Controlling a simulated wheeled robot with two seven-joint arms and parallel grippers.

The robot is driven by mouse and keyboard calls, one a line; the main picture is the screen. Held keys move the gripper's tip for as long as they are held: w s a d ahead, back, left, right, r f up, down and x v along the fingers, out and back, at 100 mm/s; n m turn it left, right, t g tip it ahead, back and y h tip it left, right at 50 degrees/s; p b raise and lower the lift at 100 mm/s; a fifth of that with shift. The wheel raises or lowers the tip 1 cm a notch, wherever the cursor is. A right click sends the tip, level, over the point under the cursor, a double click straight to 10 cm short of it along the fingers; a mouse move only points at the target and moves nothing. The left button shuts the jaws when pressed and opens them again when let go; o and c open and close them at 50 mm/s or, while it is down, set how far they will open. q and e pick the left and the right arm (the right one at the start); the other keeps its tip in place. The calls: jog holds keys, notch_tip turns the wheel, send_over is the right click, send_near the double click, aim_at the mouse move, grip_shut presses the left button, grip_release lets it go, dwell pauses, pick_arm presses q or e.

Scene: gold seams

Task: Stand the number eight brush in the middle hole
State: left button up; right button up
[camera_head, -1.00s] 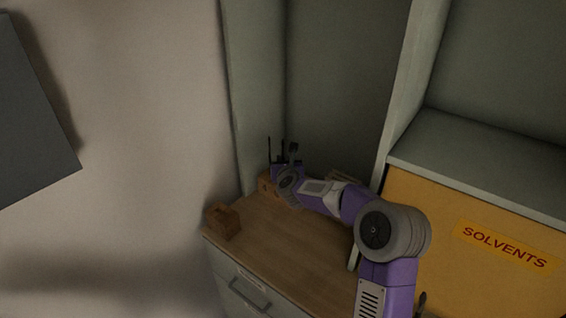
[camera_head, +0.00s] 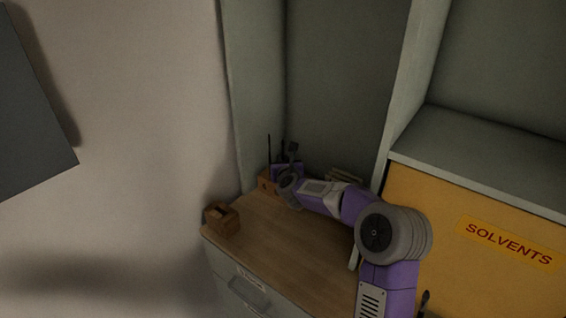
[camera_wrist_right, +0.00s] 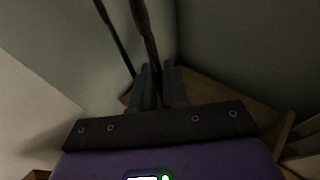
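My right gripper (camera_head: 290,165) is at the back left of the wooden counter, by a wooden holder (camera_head: 264,182). In the right wrist view its two fingers (camera_wrist_right: 160,88) are close together, with a dark brush (camera_wrist_right: 144,30) between them. A second thin brush (camera_wrist_right: 115,40) stands just left of it, apart from the fingers. In the head view a thin dark stick (camera_head: 269,149) rises from the holder beside the gripper. The holder's holes are mostly hidden by my gripper, and no number on a brush can be read. My left gripper is not in view.
A small brown wooden block (camera_head: 222,219) with a dark recess sits at the counter's left front corner. The counter (camera_head: 290,235) is clear in the middle. Tall grey-green panels close in the back and right. A yellow SOLVENTS cabinet (camera_head: 450,260) stands at right.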

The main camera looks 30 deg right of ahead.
jog(key=o, duration=0.5)
jog(key=shift+s, duration=0.1)
jog(key=v, duration=0.7)
jog(key=shift+s+b, duration=0.15)
jog(key=shift+b, duration=0.25)
jog(key=shift+a, duration=0.1)
